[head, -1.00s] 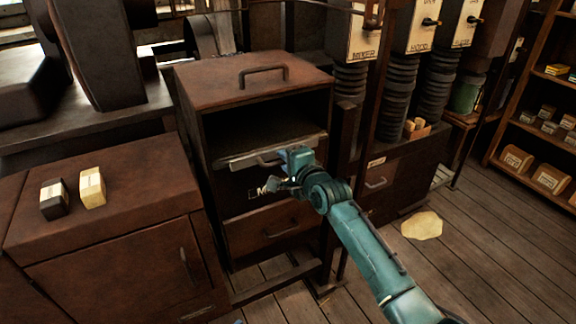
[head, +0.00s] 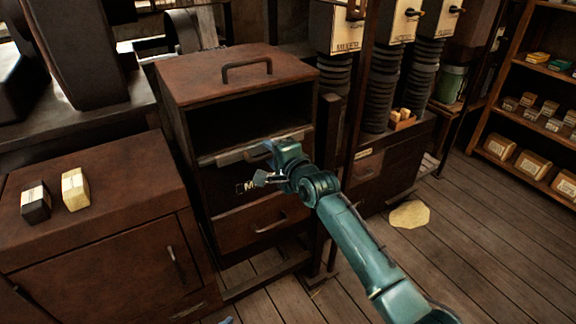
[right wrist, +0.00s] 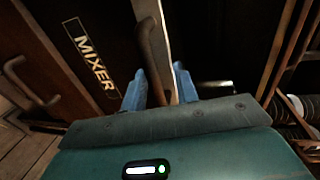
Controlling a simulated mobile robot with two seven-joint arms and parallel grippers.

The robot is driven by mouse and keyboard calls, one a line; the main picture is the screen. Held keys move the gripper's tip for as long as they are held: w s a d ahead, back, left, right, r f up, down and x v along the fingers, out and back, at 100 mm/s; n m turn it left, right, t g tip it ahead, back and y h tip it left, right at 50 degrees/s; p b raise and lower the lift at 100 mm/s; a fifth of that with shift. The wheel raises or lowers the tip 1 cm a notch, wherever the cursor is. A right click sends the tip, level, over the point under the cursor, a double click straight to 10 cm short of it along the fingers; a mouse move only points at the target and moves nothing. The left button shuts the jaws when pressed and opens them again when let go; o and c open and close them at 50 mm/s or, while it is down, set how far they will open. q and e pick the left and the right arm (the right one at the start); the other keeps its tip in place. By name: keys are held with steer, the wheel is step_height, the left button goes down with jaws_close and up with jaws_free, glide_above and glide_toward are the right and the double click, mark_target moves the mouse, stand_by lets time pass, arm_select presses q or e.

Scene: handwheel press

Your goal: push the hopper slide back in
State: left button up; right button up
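The hopper slide (head: 225,157) is a pale flat plate at the lower edge of the dark opening in the brown hopper cabinet (head: 225,82). My right gripper (head: 268,147) is at the front edge of the slide, and my own wrist hides part of it. In the right wrist view, the two blue fingers (right wrist: 160,84) stand on either side of a brown handle bar (right wrist: 150,45) and look closed on it. The slide's pale edge runs beside the bar. A panel marked MIXER (right wrist: 92,55) is left of it.
A lower drawer (head: 262,222) is below the slide. A black block (head: 36,203) and a cream block (head: 75,188) stand on the cabinet at left. Dark ribbed pipes (head: 378,95) stand at right. The plank floor at right is clear except for a pale patch (head: 410,214).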

arm_select(q)
steer(key=shift+a+r+p, duration=0.1)
steer(key=shift+r+p, duration=0.1)
steer(key=shift+p, duration=0.25)
arm_select(e)
steer(key=v, duration=1.2)
steer(key=shift+s+d+f, duration=0.15)
steer(key=shift+s+d, duration=0.05)
steer(key=shift+d, duration=0.1)
